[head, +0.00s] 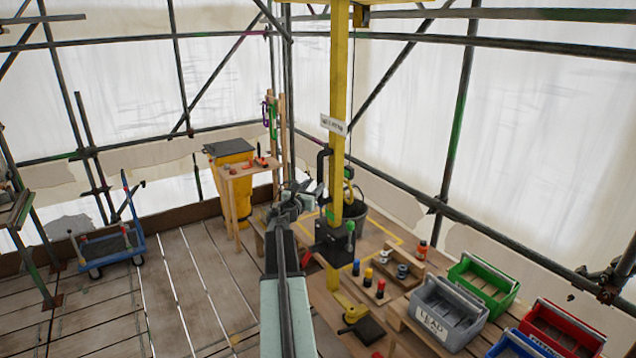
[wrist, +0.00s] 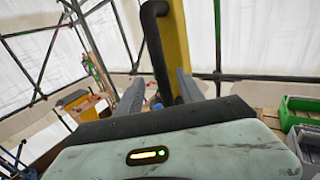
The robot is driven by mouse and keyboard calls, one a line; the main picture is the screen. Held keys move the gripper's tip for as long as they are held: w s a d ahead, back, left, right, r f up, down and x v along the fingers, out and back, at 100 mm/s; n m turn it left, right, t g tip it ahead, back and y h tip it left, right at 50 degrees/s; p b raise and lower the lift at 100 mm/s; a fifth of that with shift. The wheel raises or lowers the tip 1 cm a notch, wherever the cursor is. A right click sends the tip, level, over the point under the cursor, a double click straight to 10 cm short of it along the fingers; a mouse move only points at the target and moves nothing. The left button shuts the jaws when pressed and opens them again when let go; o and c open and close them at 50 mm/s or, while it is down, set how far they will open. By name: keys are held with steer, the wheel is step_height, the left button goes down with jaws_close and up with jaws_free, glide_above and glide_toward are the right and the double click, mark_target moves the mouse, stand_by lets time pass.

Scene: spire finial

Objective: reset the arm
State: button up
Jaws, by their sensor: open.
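My arm stretches forward from the bottom middle of the head view. I see nothing held between the fingers. The far fingertips are small in the head view, and their distance from the post is hard to tell.
The bench holds a black bucket (head: 345,208), small coloured bottles and a grey LEAD bin (head: 447,312). Green (head: 483,285), red (head: 560,328) and blue bins stand at right. A yellow waste bin (head: 230,150), small wooden table (head: 248,168) and blue cart (head: 108,246) stand left. Plank floor is clear at lower left.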

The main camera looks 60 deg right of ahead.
steer(key=shift+a, duration=0.55)
